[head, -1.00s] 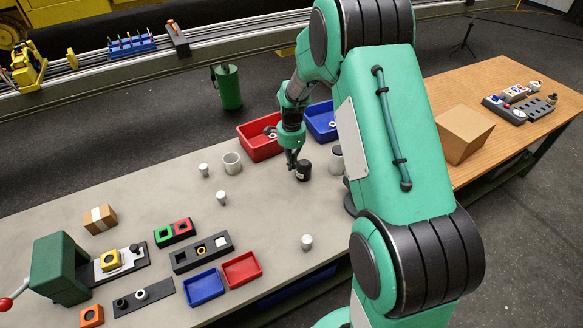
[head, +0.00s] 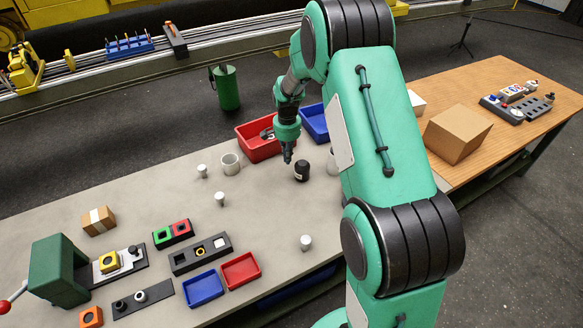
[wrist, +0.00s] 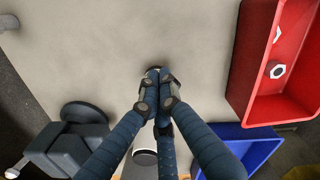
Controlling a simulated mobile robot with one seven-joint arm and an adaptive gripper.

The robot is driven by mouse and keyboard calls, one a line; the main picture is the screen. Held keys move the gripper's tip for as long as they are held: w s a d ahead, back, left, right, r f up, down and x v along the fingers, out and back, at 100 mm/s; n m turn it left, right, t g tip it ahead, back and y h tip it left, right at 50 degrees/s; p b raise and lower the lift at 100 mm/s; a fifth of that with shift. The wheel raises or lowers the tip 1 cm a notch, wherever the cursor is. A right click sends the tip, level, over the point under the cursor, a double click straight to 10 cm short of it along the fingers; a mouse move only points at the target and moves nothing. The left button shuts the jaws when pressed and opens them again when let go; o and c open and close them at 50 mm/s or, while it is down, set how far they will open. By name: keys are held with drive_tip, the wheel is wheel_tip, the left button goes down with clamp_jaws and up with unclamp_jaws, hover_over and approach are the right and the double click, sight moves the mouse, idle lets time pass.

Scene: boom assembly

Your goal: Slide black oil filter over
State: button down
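The black oil filter (head: 301,171) stands upright on the grey table in the head view. A small pale patch shows behind the fingertips. I cannot pick out the filter for certain in the wrist view.
A red bin (head: 243,138) holding parts and a blue bin (head: 307,122) stand behind. A grey cup (head: 230,163) and small white-topped cylinders (head: 203,171) stand to the left. Trays and fixtures fill the front left. The table front of the filter is mostly clear.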

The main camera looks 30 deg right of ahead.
sight(292, 172)
drive_tip(key=w+d+f+n, duration=0.1)
drive_tip(key=w+n, duration=0.6)
drive_tip(key=n, duration=0.7)
drive_tip(key=shift+w+d+n, duration=0.35)
drive_tip(key=shift+d+n, duration=0.05)
drive_tip(key=shift+d, duration=0.25)
drive_tip(key=shift+f, duration=0.15)
wheel_tip(292, 172, down, 10)
drive_tip(key=shift+r+b, duration=0.15)
drive_tip(key=shift+b, duration=0.4)
drive_tip(key=shift+s+d, duration=0.15)
drive_tip(key=shift+s, duration=0.1)
drive_tip(key=shift+s+d, duration=0.3)
drive_tip(key=shift+s, duration=0.65)
drive_tip(key=shift+s+d, duration=0.25)
drive_tip(key=shift+s, duration=0.2)
drive_tip(key=shift+s+d, duration=0.1)
drive_tip(key=shift+s, duration=0.1)
